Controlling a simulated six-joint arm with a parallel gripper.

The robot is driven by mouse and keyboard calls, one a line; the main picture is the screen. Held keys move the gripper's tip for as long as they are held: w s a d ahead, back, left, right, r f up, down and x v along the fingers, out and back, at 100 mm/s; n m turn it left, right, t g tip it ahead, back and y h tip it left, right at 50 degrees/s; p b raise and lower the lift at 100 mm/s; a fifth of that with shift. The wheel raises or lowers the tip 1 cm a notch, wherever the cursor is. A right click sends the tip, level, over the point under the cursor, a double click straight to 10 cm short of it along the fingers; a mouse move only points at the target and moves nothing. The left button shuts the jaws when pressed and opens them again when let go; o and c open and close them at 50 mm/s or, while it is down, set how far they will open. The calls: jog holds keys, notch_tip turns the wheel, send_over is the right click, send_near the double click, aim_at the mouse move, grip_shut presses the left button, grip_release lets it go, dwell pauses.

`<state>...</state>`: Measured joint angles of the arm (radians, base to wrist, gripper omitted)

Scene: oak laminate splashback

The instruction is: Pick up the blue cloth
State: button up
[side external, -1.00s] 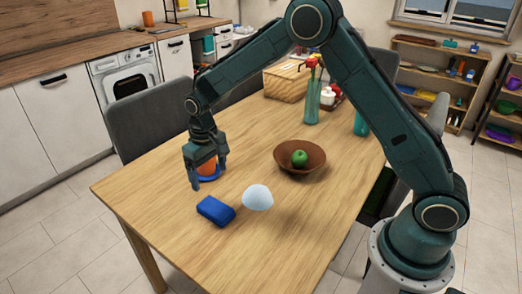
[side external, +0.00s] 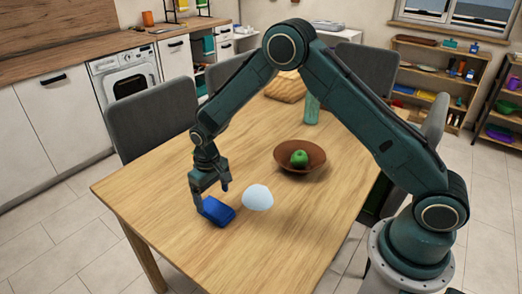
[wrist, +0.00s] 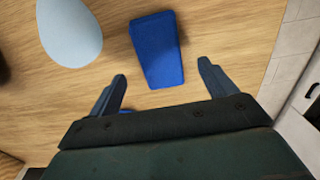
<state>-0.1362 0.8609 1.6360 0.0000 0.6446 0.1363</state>
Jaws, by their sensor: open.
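The blue cloth (side external: 219,212) is a thick folded block lying flat on the table, left of a pale rounded object. It also shows in the wrist view (wrist: 157,48), upper middle. My gripper (side external: 212,196) is open and empty, low over the cloth's far-left end in the side view. In the wrist view my gripper's fingertips (wrist: 162,70) stand on either side of the cloth's near end in the picture. I cannot tell whether the fingers are above it or beside it, or touching.
The pale blue-white rounded object (side external: 258,198) stands close right of the cloth; it shows in the wrist view (wrist: 70,32). A brown bowl (side external: 314,166) holding a green apple (side external: 299,158) sits farther back. The table (side external: 170,210) is bare left of the cloth.

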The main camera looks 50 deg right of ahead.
aim_at(214, 206)
jog(key=shift+f, duration=2.4)
jog(key=c, duration=1.1)
